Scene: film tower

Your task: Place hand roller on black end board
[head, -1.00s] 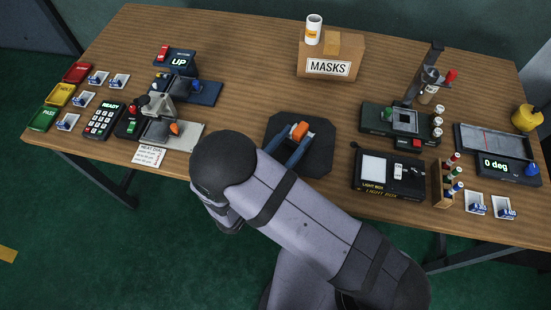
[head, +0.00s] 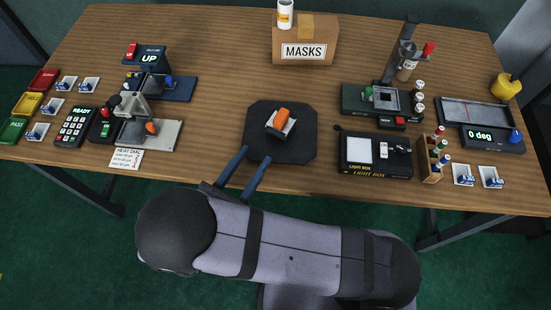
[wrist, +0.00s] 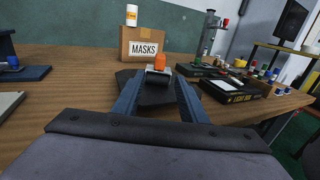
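The hand roller, with an orange handle (head: 282,117) and a grey roller part, rests on the black eight-sided board (head: 258,118) at the middle of the table. In the wrist view the roller (wrist: 160,62) stands straight ahead, on the board (wrist: 126,76). My gripper (head: 256,156) is open and empty, in front of the roller and apart from it. Its two blue fingers (wrist: 160,88) point toward the roller with a gap between them. No part of the roller is held.
The MASKS box (head: 305,52) stands behind the board. The light box (head: 375,153) is to the right, and a small press with a silver plate (head: 165,135) is to the left. The wood around the board is bare.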

